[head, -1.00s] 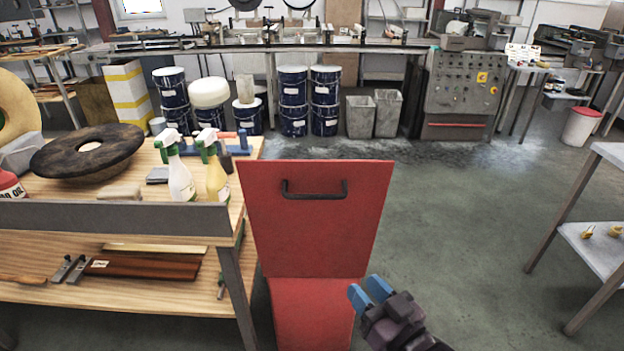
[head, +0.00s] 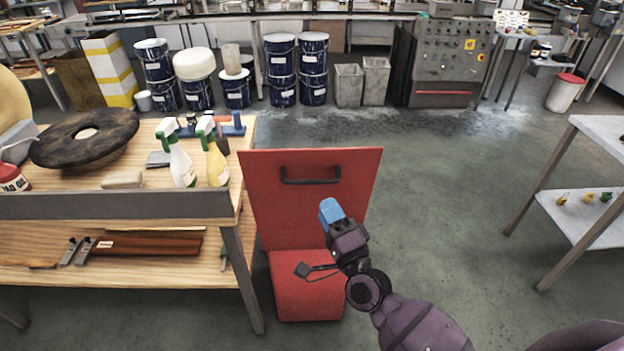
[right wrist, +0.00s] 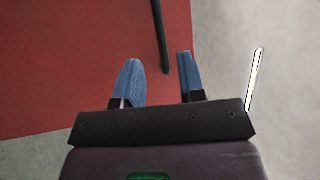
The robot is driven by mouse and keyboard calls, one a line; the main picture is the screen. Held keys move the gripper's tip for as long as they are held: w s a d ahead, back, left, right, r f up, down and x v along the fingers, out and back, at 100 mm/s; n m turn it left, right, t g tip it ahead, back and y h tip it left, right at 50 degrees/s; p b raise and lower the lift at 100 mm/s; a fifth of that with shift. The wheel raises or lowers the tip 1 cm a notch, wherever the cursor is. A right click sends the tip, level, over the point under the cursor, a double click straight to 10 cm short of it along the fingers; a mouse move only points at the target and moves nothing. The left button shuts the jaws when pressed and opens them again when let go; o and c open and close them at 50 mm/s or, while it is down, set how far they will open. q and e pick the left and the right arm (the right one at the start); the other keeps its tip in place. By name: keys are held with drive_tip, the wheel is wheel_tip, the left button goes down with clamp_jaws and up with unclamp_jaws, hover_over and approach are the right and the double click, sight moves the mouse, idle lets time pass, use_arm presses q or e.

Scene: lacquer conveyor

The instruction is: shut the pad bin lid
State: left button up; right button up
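The red pad bin (head: 306,292) stands on the floor right of the wooden workbench. Its red lid (head: 275,215) stands raised, with a dark bar handle (head: 310,181) near its upper edge. My right gripper (head: 331,211) is in front of the lid, below and a little right of the handle. In the right wrist view its two blue fingers (right wrist: 158,68) are apart with nothing between them. The red lid (right wrist: 70,70) fills the left there, and the dark handle (right wrist: 160,35) lies just ahead of the gap. I cannot tell that they touch. My left gripper is not in view.
The wooden workbench (head: 150,250) at left holds spray bottles (head: 181,165) and a dark round disc (head: 85,138). A metal shelf table (head: 585,215) stands at right. The floor (head: 450,200) between is open. Blue drums (head: 312,68) stand behind.

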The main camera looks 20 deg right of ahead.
sight(313, 182)
drive_tip(key=p+x, duration=0.1)
drive_tip(key=x, duration=0.7)
clamp_jaws()
